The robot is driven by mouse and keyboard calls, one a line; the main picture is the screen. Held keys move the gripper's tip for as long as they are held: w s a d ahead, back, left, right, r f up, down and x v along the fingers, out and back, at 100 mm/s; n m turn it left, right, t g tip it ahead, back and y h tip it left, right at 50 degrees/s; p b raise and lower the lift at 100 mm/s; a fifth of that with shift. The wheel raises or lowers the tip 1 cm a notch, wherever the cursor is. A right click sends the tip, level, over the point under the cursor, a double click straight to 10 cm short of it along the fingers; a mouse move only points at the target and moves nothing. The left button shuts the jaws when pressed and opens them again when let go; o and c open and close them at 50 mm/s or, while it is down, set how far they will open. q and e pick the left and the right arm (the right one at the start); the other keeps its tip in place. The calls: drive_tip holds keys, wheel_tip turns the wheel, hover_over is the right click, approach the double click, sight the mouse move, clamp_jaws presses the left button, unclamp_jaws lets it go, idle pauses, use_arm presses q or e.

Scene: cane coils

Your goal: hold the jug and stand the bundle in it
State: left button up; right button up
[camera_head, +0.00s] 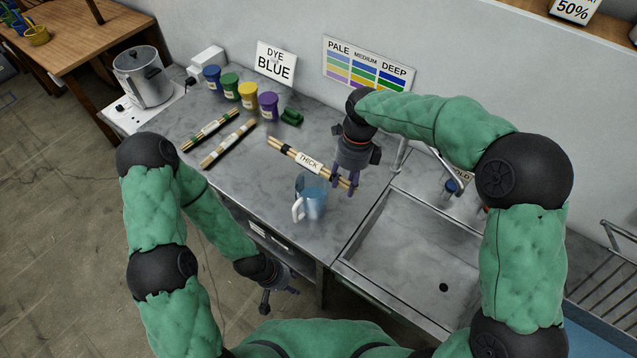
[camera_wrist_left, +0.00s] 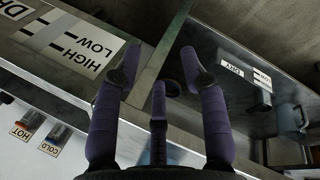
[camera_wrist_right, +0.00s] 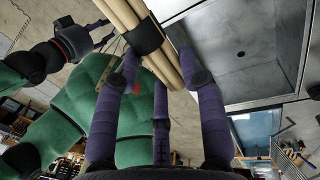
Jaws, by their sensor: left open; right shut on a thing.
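The jug (camera_head: 314,203) is clear and bluish with a white handle (camera_head: 297,209). It stands upright near the front edge of the counter, left of the sink. The bundle (camera_head: 287,149) of pale sticks has a THICK label and dark bands. My right gripper (camera_head: 345,180) is shut on its right end, just behind the jug. The bundle lies roughly level; its height above the counter is hard to tell. In the right wrist view the bundle (camera_wrist_right: 124,16) passes between the fingers. My left gripper (camera_head: 291,291) is open and empty, low in front of the counter.
Two other bundles (camera_head: 228,143) (camera_head: 209,130) lie at the left. Coloured dye pots (camera_head: 249,95) and a green object (camera_head: 292,117) stand behind. The sink (camera_head: 410,250) and its tap (camera_head: 401,152) are on the right. The counter front (camera_head: 270,237) rises beside my left gripper.

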use_arm(q)
drive_tip(key=w+d+r+n, duration=0.1)
drive_tip(key=w+r+n, duration=0.2)
drive_tip(key=w+r, duration=0.55)
wheel_tip(320, 180, up, 13)
drive_tip(key=n+y, duration=0.4)
drive_tip(key=n, duration=0.3)
hover_over(295, 214)
drive_tip(key=shift+w+a+f, duration=0.15)
drive_tip(key=shift+w+a, duration=0.1)
drive_tip(key=shift+a, duration=0.05)
drive_tip(key=shift+w+d+r+n, duration=0.15)
drive_tip(key=shift+r+n, duration=0.15)
drive_tip(key=shift+r, duration=0.15)
wheel_tip(295, 214, down, 12)
drive_tip(key=shift+r, duration=0.1)
clamp_jaws()
